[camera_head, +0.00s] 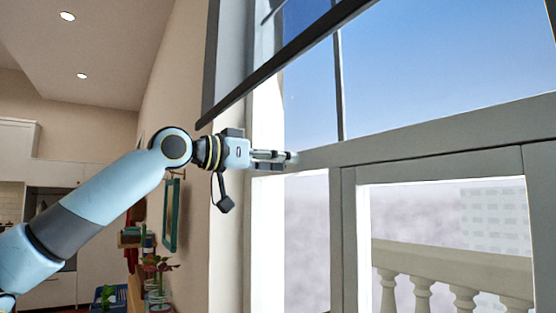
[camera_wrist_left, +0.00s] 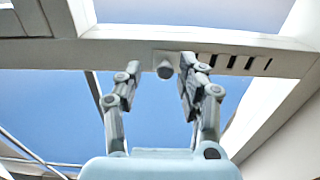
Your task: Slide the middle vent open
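The vent (camera_wrist_left: 236,64) is a pale strip with several dark slots, set in the window's horizontal crossbar in the left wrist view. A round grey knob (camera_wrist_left: 165,70) sits at the left end of this strip. My left gripper (camera_wrist_left: 160,66) is open, with one fingertip on each side of the knob in the picture; I cannot tell whether either touches it. In the head view my left gripper (camera_head: 288,157) reaches right to the left end of the crossbar (camera_head: 440,134). The vent and knob cannot be made out there. My right gripper is not in view.
A dark slanted bar (camera_head: 290,55) crosses above my left gripper. The tall window with glazed doors (camera_head: 445,235) fills the right side, with a balcony railing outside. Plants (camera_head: 155,268) stand low along the wall at left, below my arm.

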